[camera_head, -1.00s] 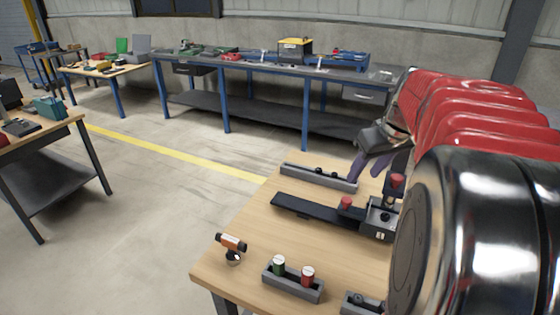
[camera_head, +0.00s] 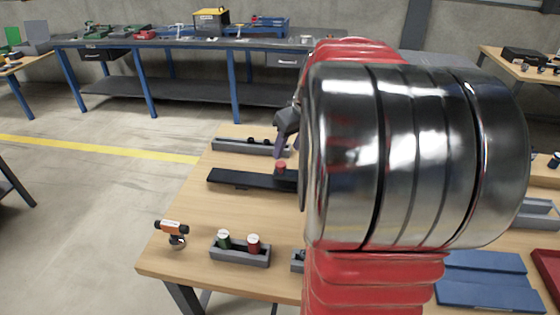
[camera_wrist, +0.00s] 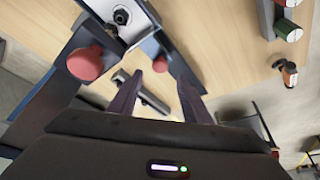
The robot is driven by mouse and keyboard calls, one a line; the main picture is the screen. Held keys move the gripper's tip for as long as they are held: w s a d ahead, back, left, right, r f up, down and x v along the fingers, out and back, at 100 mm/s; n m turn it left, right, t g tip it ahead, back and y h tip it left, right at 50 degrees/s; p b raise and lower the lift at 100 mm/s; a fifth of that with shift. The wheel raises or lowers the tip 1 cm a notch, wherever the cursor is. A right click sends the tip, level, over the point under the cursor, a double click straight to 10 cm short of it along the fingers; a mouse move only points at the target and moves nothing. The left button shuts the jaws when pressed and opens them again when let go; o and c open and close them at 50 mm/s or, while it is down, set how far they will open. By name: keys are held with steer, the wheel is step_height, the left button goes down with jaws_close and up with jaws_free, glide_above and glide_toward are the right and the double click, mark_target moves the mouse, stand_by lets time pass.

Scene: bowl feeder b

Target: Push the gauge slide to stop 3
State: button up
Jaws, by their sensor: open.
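The gauge is a long black rail (camera_head: 232,179) lying on the wooden table, with a red knob (camera_head: 281,168) standing on it. My arm hides its right end in the head view. The wrist view shows a light grey block (camera_wrist: 112,14), a large red knob (camera_wrist: 85,63) left of my fingers, and a smaller red knob (camera_wrist: 160,62) in the gap beyond the fingertips. My gripper (camera_wrist: 158,86) is open and empty. In the head view its purple fingers (camera_head: 289,143) point down just above and behind the rail's knob. I cannot tell whether they touch it. Stop marks are not readable.
A grey tray (camera_head: 225,145) with black parts lies behind the rail. A grey holder (camera_head: 240,258) carries a green and a red cylinder. An orange and black tool (camera_head: 172,228) stands at the table's left corner. Blue plates (camera_head: 485,280) lie at right. Bare table separates rail and holder.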

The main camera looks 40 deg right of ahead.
mark_target(281, 164)
steer(key=x, duration=0.7)
steer(key=shift+w+f, duration=0.15)
steer(key=shift+f, duration=0.1)
steer(key=shift+c, duration=0.2)
jaws_close()
